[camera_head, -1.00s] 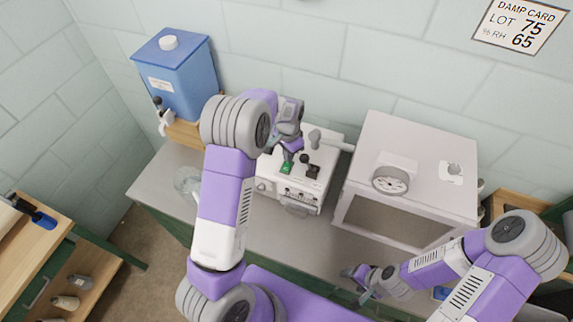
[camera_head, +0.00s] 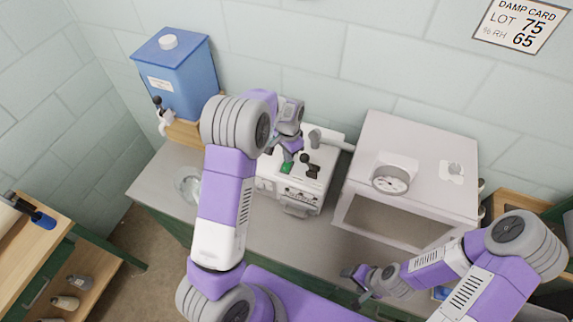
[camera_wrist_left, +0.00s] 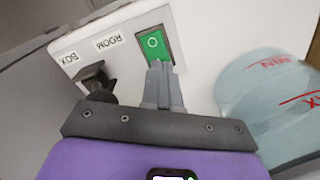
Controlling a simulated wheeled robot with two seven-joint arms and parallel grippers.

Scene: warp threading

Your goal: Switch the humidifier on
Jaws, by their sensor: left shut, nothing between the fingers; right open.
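The humidifier (camera_head: 265,187) is a white box on the bench, partly hidden behind my left arm. Its green rocker switch (camera_head: 286,168) is on the top panel and shows large in the left wrist view (camera_wrist_left: 153,43), with a circle mark on it. My left gripper (camera_head: 288,157) is shut and empty. In the left wrist view its fingertips (camera_wrist_left: 160,66) overlap the lower edge of the switch; I cannot tell whether they press it. My right gripper (camera_head: 358,281) is open and empty near the bench's front edge, away from the humidifier.
Beside the switch, a black lever (camera_wrist_left: 95,80) stands by BOX and ROOM labels. A translucent tank (camera_wrist_left: 262,105) with level marks is close to the gripper's right. A white cabinet (camera_head: 420,150) with a dial stands right; a blue container (camera_head: 180,75) stands back left.

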